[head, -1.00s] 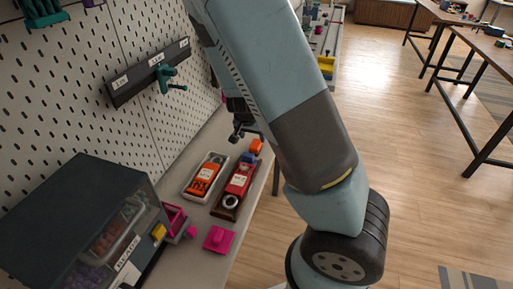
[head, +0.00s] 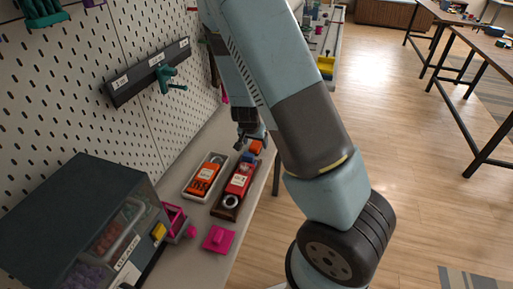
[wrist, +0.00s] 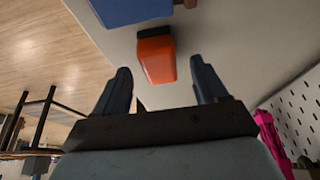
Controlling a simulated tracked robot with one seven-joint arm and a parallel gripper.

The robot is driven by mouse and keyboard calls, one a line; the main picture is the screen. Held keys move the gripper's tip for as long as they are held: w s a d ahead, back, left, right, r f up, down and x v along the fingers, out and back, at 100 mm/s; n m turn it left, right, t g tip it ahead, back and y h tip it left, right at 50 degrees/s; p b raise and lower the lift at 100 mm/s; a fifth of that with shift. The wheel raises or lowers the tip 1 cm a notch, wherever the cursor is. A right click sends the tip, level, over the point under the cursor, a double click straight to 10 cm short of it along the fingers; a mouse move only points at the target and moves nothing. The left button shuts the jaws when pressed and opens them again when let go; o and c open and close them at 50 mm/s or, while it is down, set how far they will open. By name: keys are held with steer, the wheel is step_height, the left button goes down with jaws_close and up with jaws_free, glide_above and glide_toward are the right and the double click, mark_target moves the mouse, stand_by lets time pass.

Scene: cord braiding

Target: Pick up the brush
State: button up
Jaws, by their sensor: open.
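A small orange piece with a dark end (wrist: 156,58) lies on the grey bench in the wrist view, between and just beyond my fingertips. It also shows in the head view (head: 256,146). I cannot tell for certain whether it is the brush; nothing else in view is clearly a brush. My gripper (wrist: 160,68) is open and empty, its two dark fingers pointing toward the orange piece. In the head view my gripper (head: 244,139) is small, dark and partly hidden by my arm, just left of the orange piece.
A blue piece (wrist: 132,10) lies close by the orange one. Two trays with orange (head: 205,176) and red (head: 237,185) contents lie nearer. A pegboard (head: 150,110) borders the bench on the left. A dark box (head: 80,215) and pink pieces (head: 219,239) stand in front.

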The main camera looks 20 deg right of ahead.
steer(key=shift+x, duration=1.45)
steer(key=shift+c, duration=0.2)
steer(key=c, duration=1.1)
steer(key=shift+r, duration=0.15)
